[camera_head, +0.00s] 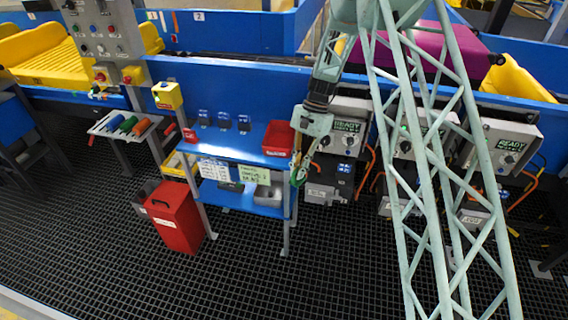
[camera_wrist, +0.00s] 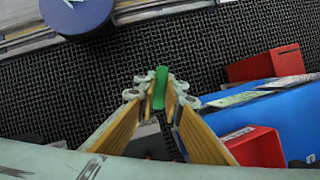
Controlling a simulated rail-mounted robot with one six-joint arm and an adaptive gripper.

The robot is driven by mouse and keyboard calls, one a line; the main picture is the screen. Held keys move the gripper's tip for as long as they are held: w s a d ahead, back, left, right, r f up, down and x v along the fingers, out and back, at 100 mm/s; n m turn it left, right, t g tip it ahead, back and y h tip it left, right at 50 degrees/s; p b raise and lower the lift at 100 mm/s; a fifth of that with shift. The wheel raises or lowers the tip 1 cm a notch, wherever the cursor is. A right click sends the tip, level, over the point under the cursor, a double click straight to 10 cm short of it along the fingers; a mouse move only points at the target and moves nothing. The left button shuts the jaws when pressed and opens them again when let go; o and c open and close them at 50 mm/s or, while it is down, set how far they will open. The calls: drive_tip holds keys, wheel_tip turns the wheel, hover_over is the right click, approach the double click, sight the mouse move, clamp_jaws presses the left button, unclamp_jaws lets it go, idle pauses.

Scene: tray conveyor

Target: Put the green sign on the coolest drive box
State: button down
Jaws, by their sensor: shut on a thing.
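My gripper (camera_head: 298,176) hangs in front of the right end of the blue shelf, left of the drive boxes. In the wrist view my gripper (camera_wrist: 160,93) is shut on the green sign (camera_wrist: 160,88), which shows as a narrow upright strip between the fingertips. Three grey drive boxes stand in a row along the blue conveyor: the left one (camera_head: 357,108), the middle one (camera_head: 405,118) and the right one (camera_head: 519,131). Green "READY" labels show on them. My arm's lattice partly covers the middle box. Their temperature readings are too small to read.
The blue shelf (camera_head: 244,142) bears a red bin (camera_head: 277,138) and several small blue items. Paper notes hang on its front. A red box (camera_head: 176,218) stands on the grating, and a tray (camera_head: 127,128) holds coloured cylinders. Orange cables run beside the drive boxes. The front floor is clear.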

drive_tip(key=s+d+n+g+h, duration=0.1)
drive_tip(key=s+d+n+h, duration=0.2)
drive_tip(key=s+d+n, duration=0.4)
drive_tip(key=d+n, duration=0.1)
drive_tip(key=d, duration=0.2)
drive_tip(key=shift+d, duration=0.2)
drive_tip(key=shift+r, duration=0.1)
